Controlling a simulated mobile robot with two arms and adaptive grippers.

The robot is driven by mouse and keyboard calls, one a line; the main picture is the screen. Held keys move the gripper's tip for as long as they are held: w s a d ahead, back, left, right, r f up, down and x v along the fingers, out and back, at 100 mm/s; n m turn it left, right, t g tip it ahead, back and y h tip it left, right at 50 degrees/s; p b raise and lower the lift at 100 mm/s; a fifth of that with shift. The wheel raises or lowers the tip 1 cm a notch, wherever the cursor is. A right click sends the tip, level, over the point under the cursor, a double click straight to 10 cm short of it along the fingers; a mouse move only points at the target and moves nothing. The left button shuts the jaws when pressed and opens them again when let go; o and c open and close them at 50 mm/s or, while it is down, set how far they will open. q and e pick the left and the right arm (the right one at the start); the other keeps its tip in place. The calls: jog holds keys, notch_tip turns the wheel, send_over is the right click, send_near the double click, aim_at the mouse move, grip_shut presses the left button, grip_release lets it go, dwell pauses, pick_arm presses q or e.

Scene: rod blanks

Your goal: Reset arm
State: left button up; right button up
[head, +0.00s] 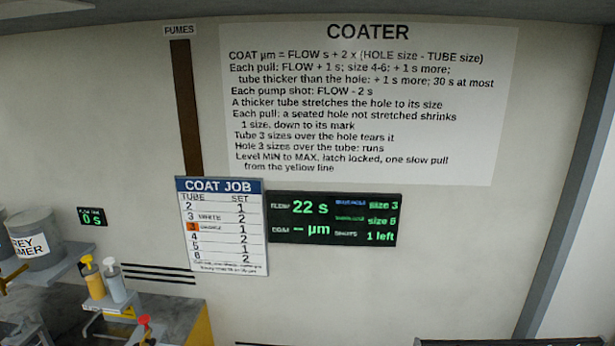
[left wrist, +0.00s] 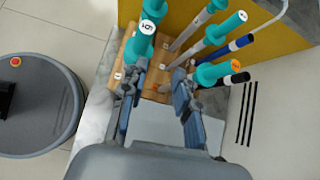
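In the left wrist view my left gripper (left wrist: 164,74) has its two fingers apart, with no object visible between them. It is over a wooden rack (left wrist: 118,85) that holds several rods. Some rods have teal ends, such as the teal end (left wrist: 147,27) marked with a number just beyond the left finger. Another teal-ended rod (left wrist: 228,70) with a dark tip lies beyond the right finger. A rod with a blue band (left wrist: 238,43) is farther back. Neither gripper shows in the head view, and my right gripper is out of sight.
The head view faces a wall with a COATER notice (head: 360,95), a COAT JOB card (head: 221,228) and a display (head: 333,219) reading 22 s. At lower left are a grey primer pot (head: 36,242), yellow (head: 93,281) and grey (head: 115,284) pump bottles, and a red knob (head: 144,320).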

pick_arm(q)
jog(key=s+d+f+n+h, duration=0.1)
jog(key=s+d+n+h, duration=0.1)
jog(key=s+n+h, duration=0.35)
jog(key=s+d+f+n+h, duration=0.1)
jog(key=s+d+n+h, duration=0.1)
jog(key=s, duration=0.6)
jog(key=s+a+r+n+t+h, duration=0.1)
jog(key=s+a+r+n, duration=0.3)
jog(key=a+r, duration=0.25)
jog(key=s+a+r+n+t+h, duration=0.1)
jog(key=s+a+r+n+t, duration=0.1)
jog(key=s+a+r+n, duration=0.4)
notch_tip(320, 180, down, 31)
jog(key=m+g+b, duration=0.2)
jog(key=b, duration=0.3)
jog(key=s+a+f+b, duration=0.1)
jog(key=s+f+b, duration=0.1)
jog(key=s+f, duration=0.6)
jog(key=s+a+f+g+b, duration=0.1)
jog(key=s+a+f+b, duration=0.1)
jog(key=s+f, duration=0.6)
notch_tip(320, 180, down, 6)
jog(key=shift+s+r+b, duration=0.15)
jog(key=shift+s+b, duration=0.15)
jog(key=shift+b, duration=0.15)
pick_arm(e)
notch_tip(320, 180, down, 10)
